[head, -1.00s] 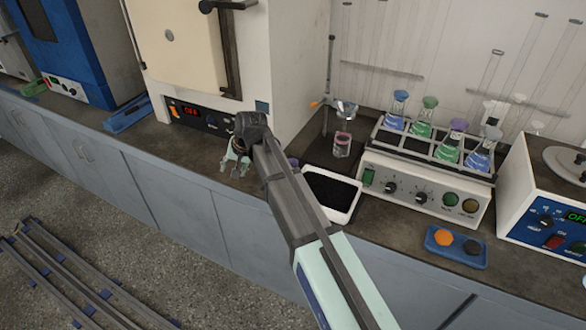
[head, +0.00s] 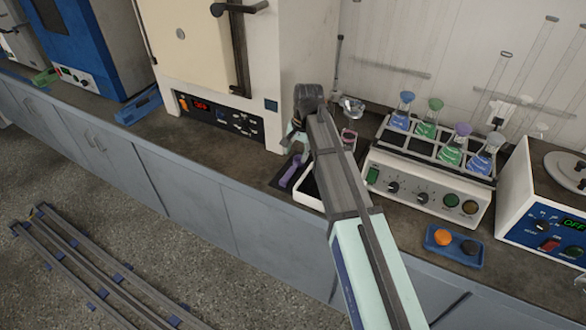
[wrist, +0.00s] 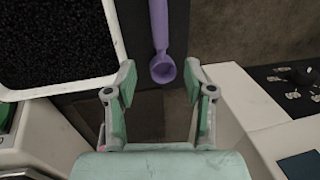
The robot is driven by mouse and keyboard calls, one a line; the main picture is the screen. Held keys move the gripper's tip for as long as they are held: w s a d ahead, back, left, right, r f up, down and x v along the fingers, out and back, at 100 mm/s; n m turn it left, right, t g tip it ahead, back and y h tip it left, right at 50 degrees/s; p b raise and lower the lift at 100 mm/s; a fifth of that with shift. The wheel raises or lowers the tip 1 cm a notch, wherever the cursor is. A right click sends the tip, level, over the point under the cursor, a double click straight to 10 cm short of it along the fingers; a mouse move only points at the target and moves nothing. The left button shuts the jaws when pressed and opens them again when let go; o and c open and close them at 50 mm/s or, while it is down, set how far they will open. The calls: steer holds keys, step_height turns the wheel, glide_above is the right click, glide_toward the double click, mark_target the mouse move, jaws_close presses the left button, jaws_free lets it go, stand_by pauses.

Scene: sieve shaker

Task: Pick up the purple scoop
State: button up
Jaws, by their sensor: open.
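The purple scoop (head: 291,172) lies on a dark mat (head: 277,182) on the bench, beside the left wall of a white tray. In the wrist view the scoop's round bowl (wrist: 163,70) is just beyond the fingertips, between their lines, with its handle running away to the top edge. My gripper (wrist: 161,80) is open and empty, its green-padded fingers on either side of the bowl's line. In the head view my gripper (head: 295,137) is above the bench behind the scoop, partly hidden by my arm. The height gap to the scoop is hard to tell.
The white tray (wrist: 55,92) with black granular filling sits right beside the scoop. A white oven (head: 212,60) stands behind to the left. A flask shaker (head: 425,185) with several coloured flasks and a blue tray (head: 455,260) are to the right. Bench left of the mat is clear.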

mark_target(293, 167)
steer(key=shift+w+a+f+p, duration=0.2)
steer(key=shift+f+p, duration=0.2)
steer(key=shift+f, duration=0.95)
steer(key=shift+w+a+f+p, duration=0.15)
steer(key=shift+f+p, duration=0.2)
steer(key=shift+f, duration=1)
steer(key=shift+w+a+f+p, duration=0.15)
steer(key=shift+f+p, duration=0.25)
steer(key=shift+f, duration=0.95)
steer(key=shift+s, duration=0.1)
jaws_close()
